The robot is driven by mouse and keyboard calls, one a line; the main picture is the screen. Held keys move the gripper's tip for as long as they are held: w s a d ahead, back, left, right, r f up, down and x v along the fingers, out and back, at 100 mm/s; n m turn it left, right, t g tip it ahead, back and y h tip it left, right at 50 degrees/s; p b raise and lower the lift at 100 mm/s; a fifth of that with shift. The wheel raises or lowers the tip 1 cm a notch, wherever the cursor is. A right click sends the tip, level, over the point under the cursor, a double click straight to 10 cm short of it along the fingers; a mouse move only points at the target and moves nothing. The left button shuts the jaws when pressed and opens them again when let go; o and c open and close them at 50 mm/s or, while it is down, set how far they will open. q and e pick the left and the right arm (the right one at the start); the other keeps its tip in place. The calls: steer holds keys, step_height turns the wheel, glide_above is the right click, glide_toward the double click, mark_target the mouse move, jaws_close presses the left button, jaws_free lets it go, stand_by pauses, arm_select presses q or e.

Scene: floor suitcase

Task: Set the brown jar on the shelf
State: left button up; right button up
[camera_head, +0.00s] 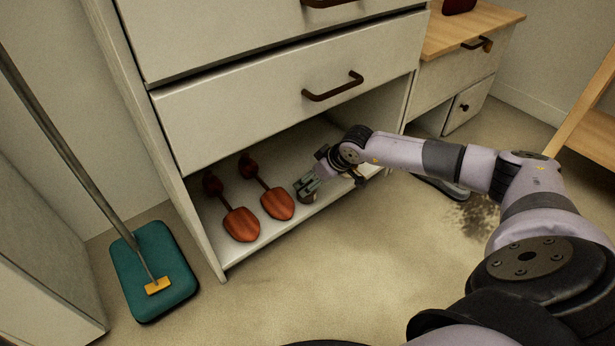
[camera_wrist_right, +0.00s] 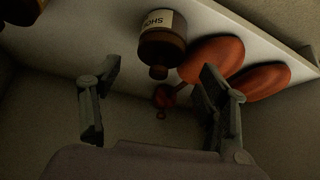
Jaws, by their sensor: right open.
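The brown jar (camera_wrist_right: 162,50) has a pale label and stands on the white bottom shelf (camera_wrist_right: 232,32) of the cabinet; it appears upside down in the right wrist view. My right gripper (camera_wrist_right: 157,88) is open, with the jar ahead of the gap between its fingers and no finger visibly closed on it. In the head view, my right gripper (camera_head: 308,184) reaches in over the shelf (camera_head: 300,222) beside the shoe trees, and mostly hides the jar. My left gripper is not in view.
Two red-brown shoe trees (camera_head: 277,204) (camera_head: 241,224) lie on the shelf left of my gripper. A drawer (camera_head: 290,95) hangs above it. A wooden-topped cabinet (camera_head: 455,75) is at right.

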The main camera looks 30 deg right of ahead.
steer(key=p+v, duration=0.3)
steer(key=v, duration=0.4)
steer(key=shift+r, duration=0.25)
steer(key=shift+s, duration=0.15)
